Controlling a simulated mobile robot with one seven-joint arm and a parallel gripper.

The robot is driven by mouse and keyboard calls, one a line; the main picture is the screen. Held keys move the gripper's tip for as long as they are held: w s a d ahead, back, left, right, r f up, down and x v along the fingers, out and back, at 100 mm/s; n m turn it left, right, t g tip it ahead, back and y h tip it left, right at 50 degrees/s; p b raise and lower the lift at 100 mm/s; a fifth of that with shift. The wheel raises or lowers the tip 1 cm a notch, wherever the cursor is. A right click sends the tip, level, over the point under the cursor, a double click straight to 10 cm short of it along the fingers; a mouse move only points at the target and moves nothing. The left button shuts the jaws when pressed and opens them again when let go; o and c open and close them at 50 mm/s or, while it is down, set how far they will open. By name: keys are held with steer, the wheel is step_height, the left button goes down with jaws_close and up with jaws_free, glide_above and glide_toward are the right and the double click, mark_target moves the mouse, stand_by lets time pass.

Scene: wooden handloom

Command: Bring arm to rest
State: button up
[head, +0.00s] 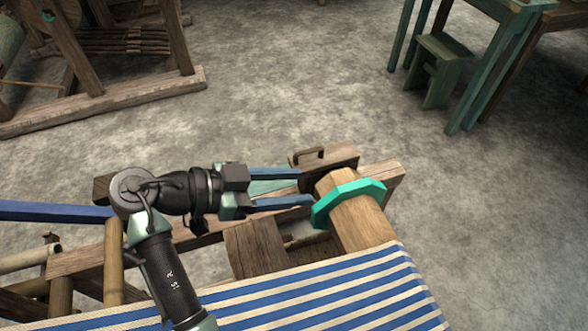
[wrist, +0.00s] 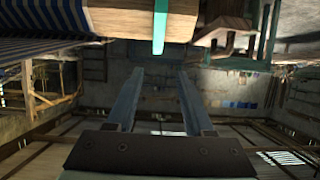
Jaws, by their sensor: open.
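My gripper (head: 307,187) is open and empty in the head view, its two blue fingers pointing right, close to the end of the loom's wooden beam (head: 357,222). A teal ring (head: 347,201) sits around that beam. In the wrist view my gripper (wrist: 158,80) shows both fingers apart with nothing between them. The teal ring (wrist: 160,25) and the beam (wrist: 120,32) lie beyond the fingertips at the top of that view. Whether a finger touches the beam cannot be told.
Blue and white striped cloth (head: 330,295) covers the loom front. A wooden block with a handle (head: 325,158) is by the beam end. A green stool (head: 440,70) and green table legs (head: 480,85) stand at upper right. Another wooden frame (head: 110,105) stands at upper left. The floor between is clear.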

steer(key=w+r+n+t+y, duration=0.4)
steer(key=w+r+t, duration=0.1)
steer(key=r, duration=0.5)
steer(key=w+r+n+t+y, duration=0.3)
steer(key=w+r+t+y, duration=0.15)
steer(key=r, duration=0.45)
steer(key=s+d+r+n+t+y, duration=0.15)
steer(key=s+r+t, duration=0.3)
steer(key=r, duration=0.45)
steer(key=s+r+n+t+y, duration=0.1)
steer(key=s+r+n+t, duration=0.25)
steer(key=s+r, duration=0.4)
steer(key=s+d+r+n+t+y, duration=0.1)
steer(key=s+r+t, duration=0.25)
steer(key=r, duration=0.75)
step_height(320, 180, up, 14)
steer(key=t+p, duration=0.1)
steer(key=p, duration=1.3)
steer(key=shift+a+n+y, duration=0.15)
steer(key=shift+n+y, duration=0.15)
